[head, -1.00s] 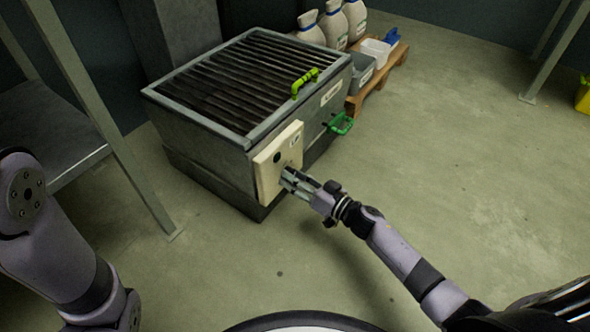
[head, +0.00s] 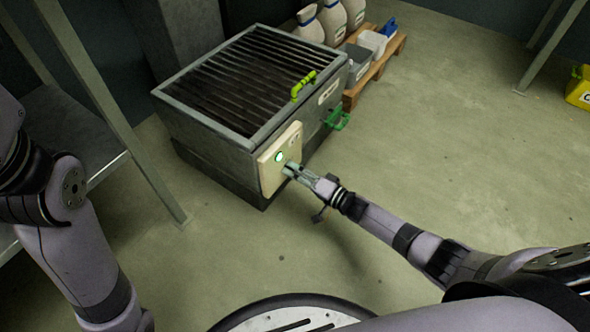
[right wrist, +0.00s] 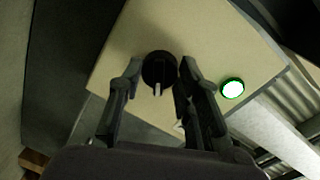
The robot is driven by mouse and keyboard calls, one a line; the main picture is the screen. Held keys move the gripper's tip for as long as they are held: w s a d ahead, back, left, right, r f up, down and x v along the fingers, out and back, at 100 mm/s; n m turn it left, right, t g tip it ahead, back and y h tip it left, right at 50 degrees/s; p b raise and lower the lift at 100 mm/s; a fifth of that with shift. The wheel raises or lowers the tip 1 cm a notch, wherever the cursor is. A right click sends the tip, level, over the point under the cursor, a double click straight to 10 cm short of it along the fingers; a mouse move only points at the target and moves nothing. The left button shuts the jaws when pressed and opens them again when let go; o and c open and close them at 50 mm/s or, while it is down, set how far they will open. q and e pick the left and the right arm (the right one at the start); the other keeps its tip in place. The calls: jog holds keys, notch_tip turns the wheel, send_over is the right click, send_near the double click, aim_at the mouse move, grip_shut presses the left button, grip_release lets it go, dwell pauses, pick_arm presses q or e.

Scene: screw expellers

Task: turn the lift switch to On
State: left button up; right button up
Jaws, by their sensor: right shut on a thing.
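The lift switch is a round black knob (right wrist: 158,68) with a pale pointer mark, on the cream control panel (head: 269,182) of the grey hopper box (head: 225,148). A round lamp (head: 279,156) on the panel glows green; it also shows in the right wrist view (right wrist: 232,88). My right gripper (head: 289,170) is at the panel. In the right wrist view its two fingers (right wrist: 158,72) stand on either side of the knob and are shut on it. In the head view the gripper hides the knob. My left arm shows at the left, but its gripper is out of view.
A slatted grate with a light green handle (head: 303,85) tops the box, and a green handle (head: 337,118) sticks out of its side. A pallet (head: 383,68) with sacks and bins stands behind. A metal rack (head: 120,130) is at the left.

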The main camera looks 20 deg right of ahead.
jog(key=shift+m, duration=0.4)
jog(key=o, duration=1.1)
jog(key=shift+o, duration=0.2)
jog(key=v, duration=1.2)
